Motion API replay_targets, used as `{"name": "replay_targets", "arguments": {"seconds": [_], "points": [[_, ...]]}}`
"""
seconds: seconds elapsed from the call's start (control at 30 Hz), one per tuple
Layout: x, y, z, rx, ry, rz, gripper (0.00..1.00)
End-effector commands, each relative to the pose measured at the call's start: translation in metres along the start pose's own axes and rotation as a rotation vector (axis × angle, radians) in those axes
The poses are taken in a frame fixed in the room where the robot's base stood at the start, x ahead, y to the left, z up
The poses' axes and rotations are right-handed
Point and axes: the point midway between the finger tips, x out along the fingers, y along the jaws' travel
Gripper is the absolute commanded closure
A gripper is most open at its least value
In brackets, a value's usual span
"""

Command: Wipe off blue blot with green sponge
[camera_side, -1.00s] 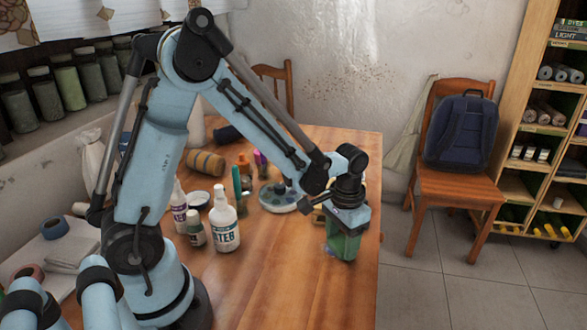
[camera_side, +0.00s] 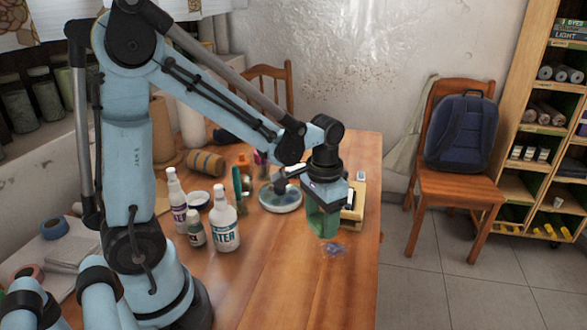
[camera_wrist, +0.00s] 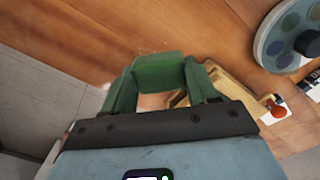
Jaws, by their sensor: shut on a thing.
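The blue blot (camera_side: 334,249) is a faint bluish smudge on the wooden table near its right edge. My gripper (camera_side: 323,222) is just behind and slightly left of the blot in the side view, pointing down. In the wrist view its green fingers are shut on the green sponge (camera_wrist: 158,72), which sits between their tips. In the side view the sponge is hard to tell from the green fingers. I cannot tell whether the sponge touches the table. In the wrist view I cannot make out the blot.
A white bottle (camera_side: 223,225) and other small bottles stand further left. The front of the table (camera_side: 290,290) is clear.

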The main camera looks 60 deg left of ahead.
Motion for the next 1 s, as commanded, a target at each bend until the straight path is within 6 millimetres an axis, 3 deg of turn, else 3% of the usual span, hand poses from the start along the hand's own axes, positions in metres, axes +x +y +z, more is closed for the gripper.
{"name": "replay_targets", "arguments": {"seconds": [0.33,1.0], "points": [[-0.028,0.0,0.0,0.0,0.0,0.0,0.91],[-0.031,0.006,0.0,0.003,0.0,0.0,0.91]]}}
